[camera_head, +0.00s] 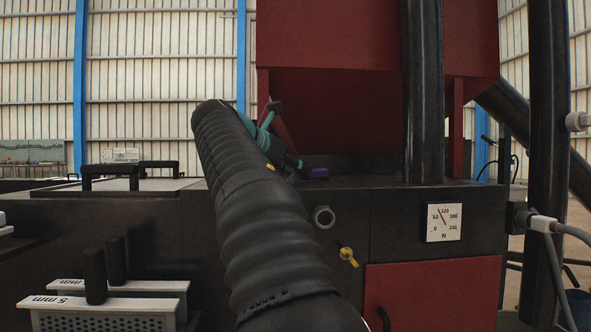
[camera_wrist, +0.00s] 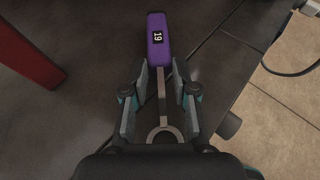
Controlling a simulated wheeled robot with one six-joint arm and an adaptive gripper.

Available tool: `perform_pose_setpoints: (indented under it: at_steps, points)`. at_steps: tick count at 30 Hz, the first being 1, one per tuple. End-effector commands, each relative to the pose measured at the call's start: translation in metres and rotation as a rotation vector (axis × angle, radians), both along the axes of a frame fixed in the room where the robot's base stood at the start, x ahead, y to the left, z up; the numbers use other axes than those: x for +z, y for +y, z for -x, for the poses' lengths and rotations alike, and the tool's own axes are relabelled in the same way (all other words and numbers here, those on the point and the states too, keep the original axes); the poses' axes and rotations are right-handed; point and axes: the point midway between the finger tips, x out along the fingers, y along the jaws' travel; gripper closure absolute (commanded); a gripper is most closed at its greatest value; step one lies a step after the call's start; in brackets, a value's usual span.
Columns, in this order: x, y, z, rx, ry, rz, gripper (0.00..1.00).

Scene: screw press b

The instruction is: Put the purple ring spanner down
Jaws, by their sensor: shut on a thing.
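The purple ring spanner (camera_wrist: 158,42) has a purple handle marked 19, a thin grey shaft and a grey ring end. In the wrist view its handle points away from me and its ring lies near the wrist. In the head view my gripper (camera_head: 293,164) is over the dark top of the press (camera_head: 370,187), partly hidden by my arm. Only a bit of the purple handle (camera_head: 319,173) shows there. I cannot tell whether the spanner touches the surface.
A red hopper (camera_head: 330,38) and a black column (camera_head: 423,95) stand behind and right of the gripper. A gauge (camera_head: 443,222), a yellow valve (camera_head: 348,257) and a red door (camera_head: 432,293) are on the front. Sieves marked 5 mm (camera_head: 100,303) sit at lower left.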

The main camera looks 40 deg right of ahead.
Motion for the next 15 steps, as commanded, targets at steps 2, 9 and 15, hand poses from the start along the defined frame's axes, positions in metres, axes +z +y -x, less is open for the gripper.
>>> perform_pose_setpoints:
  at_steps: [2,9,15]
  points:
    - [0.0001,-0.0001,0.0002,0.000,0.000,0.001,1.00]
    - [-0.0020,0.0000,-0.0001,0.000,0.000,0.000,0.47]
    - [-0.0019,-0.0002,0.0000,-0.001,0.000,0.000,0.47]
